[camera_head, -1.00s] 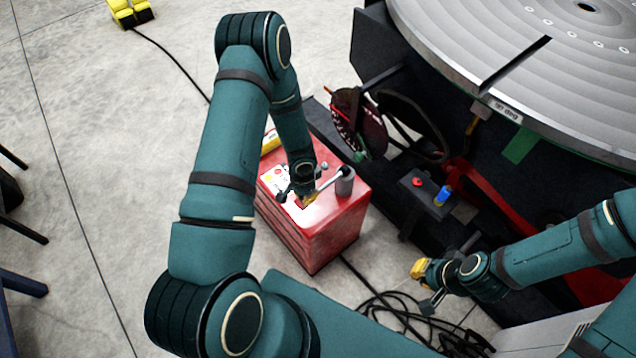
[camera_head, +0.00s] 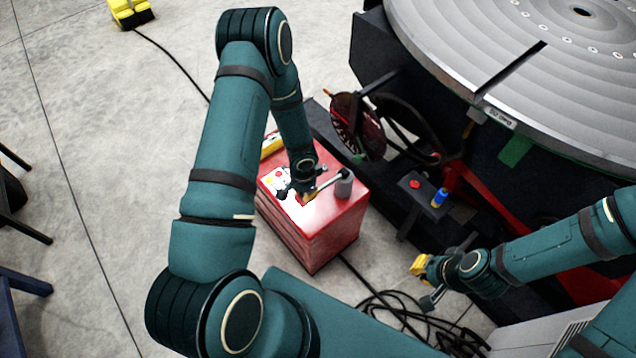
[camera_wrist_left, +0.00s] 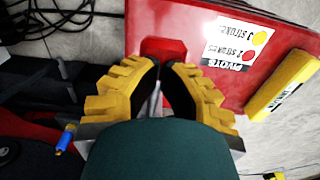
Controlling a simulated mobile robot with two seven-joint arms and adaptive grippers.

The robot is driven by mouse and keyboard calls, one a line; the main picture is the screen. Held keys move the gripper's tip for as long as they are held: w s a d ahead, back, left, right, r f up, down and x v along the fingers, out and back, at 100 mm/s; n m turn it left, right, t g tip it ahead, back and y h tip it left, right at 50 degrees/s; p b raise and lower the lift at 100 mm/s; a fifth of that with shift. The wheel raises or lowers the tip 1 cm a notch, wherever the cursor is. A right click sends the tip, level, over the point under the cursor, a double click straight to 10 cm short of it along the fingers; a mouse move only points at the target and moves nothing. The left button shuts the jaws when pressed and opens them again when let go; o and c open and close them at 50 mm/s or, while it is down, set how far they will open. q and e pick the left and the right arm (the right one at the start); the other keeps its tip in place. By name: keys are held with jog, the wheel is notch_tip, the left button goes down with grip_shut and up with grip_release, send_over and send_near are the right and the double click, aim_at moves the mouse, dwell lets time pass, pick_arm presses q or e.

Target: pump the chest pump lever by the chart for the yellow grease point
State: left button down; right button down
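The red chest (camera_head: 325,235) stands on the floor left of the positioner. A short grey cylinder (camera_head: 343,187) is on its top, and the thin pale pump lever (camera_head: 328,183) slants from near it to my left gripper (camera_head: 306,197). In the left wrist view, the yellow fingers of this gripper (camera_wrist_left: 164,68) curve close together around a thin pale rod (camera_wrist_left: 155,98), apparently the lever; the contact is partly hidden. The stroke chart (camera_wrist_left: 240,45) on the chest has a yellow dot and a red dot; its numbers are hard to read. My right gripper (camera_head: 422,284) hangs empty, away from the chest.
A yellow block (camera_wrist_left: 284,86) lies on the chest top beside the chart. The positioner's round table (camera_head: 520,70) and black base fill the right, with a box with a red button (camera_head: 415,185). Black cables (camera_head: 385,315) coil on the floor. Floor left of the chest is clear.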

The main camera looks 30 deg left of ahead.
pick_arm(q)
notch_tip(320, 180, up, 5)
jog(key=p, duration=0.3)
jog(key=shift+s, duration=0.1)
notch_tip(320, 180, up, 5)
jog(key=p, duration=0.3)
jog(key=shift+r+p, duration=0.15)
jog(key=shift+p, duration=0.2)
dwell(0.5)
jog(key=s+d+r+n+t+h, duration=0.1)
jog(key=s+d+r+n+h, duration=0.1)
jog(key=d, duration=0.6)
jog(key=s+d+r+n+h, duration=0.1)
jog(key=s+d+r+n, duration=0.2)
jog(key=s+d, duration=0.4)
jog(key=shift+s+d+r+n+t+h, duration=0.2)
jog(key=shift+d+n+t+h, duration=0.2)
jog(key=shift+d+n, duration=0.55)
